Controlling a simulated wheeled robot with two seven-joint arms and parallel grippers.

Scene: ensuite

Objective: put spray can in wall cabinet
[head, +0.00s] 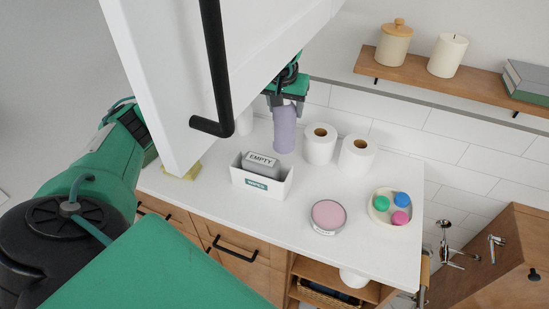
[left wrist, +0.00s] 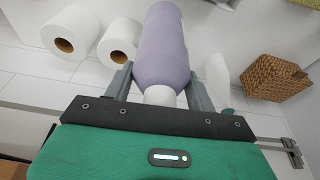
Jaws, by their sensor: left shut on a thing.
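The spray can is a lavender cylinder (head: 285,136) below my left gripper (head: 287,98), over the back of the white counter. My left gripper is shut on its upper end. In the left wrist view the can (left wrist: 163,48) sits between the two fingers (left wrist: 160,88), with a white part near the palm. I cannot tell whether its base touches the counter. The wall cabinet (head: 270,45) is white and fills the top left of the head view, with a black bar handle (head: 215,65) in front of my left arm. Its inside is hidden. My right gripper is not in view.
On the counter (head: 225,205) are two paper rolls (head: 320,144), a white box (head: 262,186) marked wipes with a grey item, a pink tin (head: 328,216) and a round tray (head: 381,219) of coloured items. A wooden shelf (head: 415,70) hangs at upper right.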

